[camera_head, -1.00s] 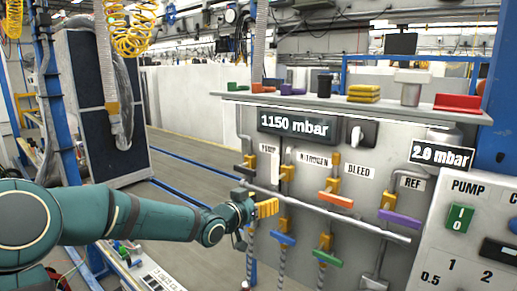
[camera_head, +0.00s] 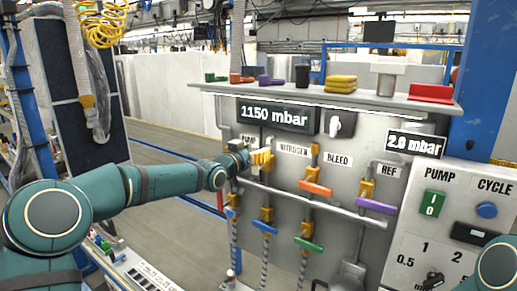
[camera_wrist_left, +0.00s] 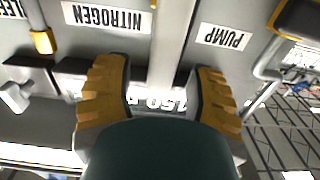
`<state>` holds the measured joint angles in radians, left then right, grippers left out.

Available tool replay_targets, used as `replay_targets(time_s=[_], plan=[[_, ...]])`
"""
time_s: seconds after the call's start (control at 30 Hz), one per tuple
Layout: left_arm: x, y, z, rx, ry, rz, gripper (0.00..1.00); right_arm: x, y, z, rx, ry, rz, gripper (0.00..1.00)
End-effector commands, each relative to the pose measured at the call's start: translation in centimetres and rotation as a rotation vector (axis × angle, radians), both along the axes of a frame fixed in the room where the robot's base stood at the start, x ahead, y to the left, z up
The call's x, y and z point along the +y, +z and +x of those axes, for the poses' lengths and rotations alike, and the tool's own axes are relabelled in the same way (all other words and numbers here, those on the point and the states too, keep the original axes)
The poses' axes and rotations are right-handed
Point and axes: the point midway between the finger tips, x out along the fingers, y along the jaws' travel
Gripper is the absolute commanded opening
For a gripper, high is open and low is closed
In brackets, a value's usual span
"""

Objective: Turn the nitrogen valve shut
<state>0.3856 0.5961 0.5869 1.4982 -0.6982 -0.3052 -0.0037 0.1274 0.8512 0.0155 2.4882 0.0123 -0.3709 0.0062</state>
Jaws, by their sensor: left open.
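My left gripper (camera_head: 262,158) is in front of the panel at the upper part of the nitrogen pipe, beside the NITROGEN label (camera_head: 293,150). In the left wrist view the picture is upside down. The open yellow fingers (camera_wrist_left: 160,105) stand apart there, with the grey nitrogen pipe (camera_wrist_left: 168,45) between them in the picture. The NITROGEN label (camera_wrist_left: 107,17) is left of the pipe and the PUMP label (camera_wrist_left: 222,36) right. I cannot tell whether the fingers touch anything. My right gripper is out of view.
A grey horizontal rail (camera_head: 312,201) crosses the panel below the gripper. Orange (camera_head: 316,188), blue (camera_head: 264,227), green (camera_head: 308,243) and purple (camera_head: 376,205) handles are nearby. A display (camera_head: 274,117) reads 1150 mbar. A shelf (camera_head: 225,88) with small objects projects above.

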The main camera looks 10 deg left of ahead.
Motion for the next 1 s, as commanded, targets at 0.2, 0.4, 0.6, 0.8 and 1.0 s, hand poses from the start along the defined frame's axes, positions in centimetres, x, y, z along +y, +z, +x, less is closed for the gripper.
replay_targets(time_s=[0.2,0.4,0.6,0.8,1.0], plan=[[-0.7,0.0,1.9,0.0,0.0,-0.001,0.55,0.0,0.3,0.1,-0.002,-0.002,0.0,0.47],[-0.9,0.0,2.4,0.001,0.0,0.0,0.55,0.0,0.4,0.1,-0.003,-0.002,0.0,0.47],[-0.9,0.0,2.4,0.001,0.0,0.0,0.57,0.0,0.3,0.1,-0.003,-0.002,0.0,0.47],[-0.9,0.0,2.3,0.001,0.0,0.0,0.0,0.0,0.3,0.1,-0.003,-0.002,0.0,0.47],[-0.9,-0.1,2.3,0.001,0.0,-0.001,0.0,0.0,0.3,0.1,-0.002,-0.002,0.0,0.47]])
